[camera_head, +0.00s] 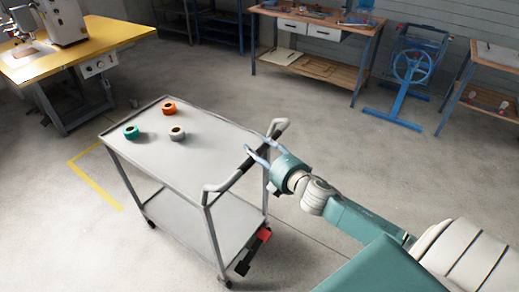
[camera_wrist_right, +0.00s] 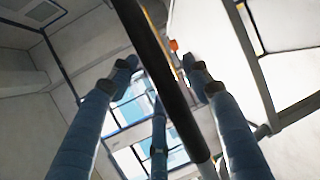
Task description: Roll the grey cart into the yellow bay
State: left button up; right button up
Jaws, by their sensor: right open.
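The grey cart (camera_head: 200,152) stands in the middle of the head view, with its dark handle bar with light ends (camera_head: 232,180) on the right side. Yellow floor lines (camera_head: 103,187) of the bay show left of the cart; the cart hides part of that floor. My right gripper (camera_head: 258,151) is at the handle, fingers spread. In the right wrist view the dark handle bar (camera_wrist_right: 165,85) crosses between the open fingers (camera_wrist_right: 160,70); I cannot tell whether they touch it. My left gripper is not in view.
Orange (camera_head: 168,108), green (camera_head: 131,132) and grey (camera_head: 177,133) rolls sit on the cart's top. A red pedal (camera_head: 264,235) is low at its near right corner. A yellow-topped machine table (camera_head: 75,50) stands back left, a workbench (camera_head: 315,60) and blue stand (camera_head: 400,95) behind. Floor between is clear.

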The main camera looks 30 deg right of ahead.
grip_shut()
jog(key=shift+w, duration=0.1)
